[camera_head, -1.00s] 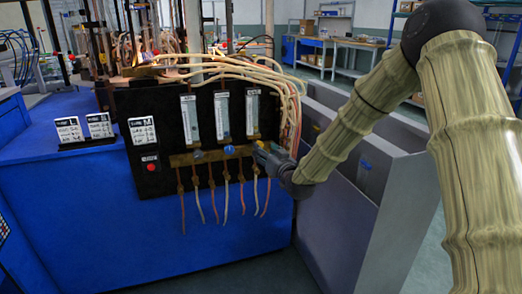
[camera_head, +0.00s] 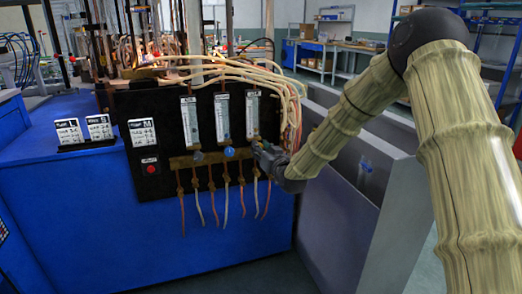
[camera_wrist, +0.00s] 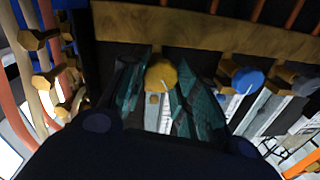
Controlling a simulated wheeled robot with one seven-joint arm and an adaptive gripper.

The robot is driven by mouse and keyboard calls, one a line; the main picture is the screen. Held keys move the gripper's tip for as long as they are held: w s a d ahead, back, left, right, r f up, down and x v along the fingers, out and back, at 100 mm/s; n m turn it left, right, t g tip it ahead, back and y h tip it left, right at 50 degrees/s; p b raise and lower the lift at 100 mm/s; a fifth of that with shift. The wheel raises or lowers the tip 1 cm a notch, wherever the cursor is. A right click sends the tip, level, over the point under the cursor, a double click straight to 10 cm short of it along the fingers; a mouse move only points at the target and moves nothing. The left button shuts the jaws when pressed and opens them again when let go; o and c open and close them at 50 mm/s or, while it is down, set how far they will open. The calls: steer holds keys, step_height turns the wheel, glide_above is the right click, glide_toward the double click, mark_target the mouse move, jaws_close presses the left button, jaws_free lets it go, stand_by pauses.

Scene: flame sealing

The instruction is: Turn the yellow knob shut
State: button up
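The yellow knob (camera_wrist: 161,76) shows in the wrist view near the middle, between the two dark teal fingers of my gripper (camera_wrist: 163,88). A finger lies close against each side of it, with no clear gap, so the gripper appears shut on the knob. A short pale mark shows on the knob's face. In the head view my gripper (camera_head: 258,150) is at the right end of the brass bar on the black panel and hides the yellow knob.
A blue knob (camera_head: 229,152) and a grey knob (camera_head: 198,156) sit left of my gripper on the brass bar (camera_head: 180,163). Flow tubes (camera_head: 223,115) stand above, thin hoses (camera_head: 226,205) hang below. A grey bin wall (camera_head: 335,215) stands close under my arm. Flames burn behind the panel.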

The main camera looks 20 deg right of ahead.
steer(key=shift+m, duration=0.4)
steer(key=shift+f+m+t+p, duration=0.1)
steer(key=shift+m+t+p, duration=0.45)
steer(key=shift+m, duration=2.55)
steer(key=o, duration=1)
steer(key=s, duration=0.4)
steer(key=s+d, duration=0.1)
steer(key=s, duration=0.7)
steer(key=shift+d+f, duration=0.3)
steer(key=shift+f, duration=0.05)
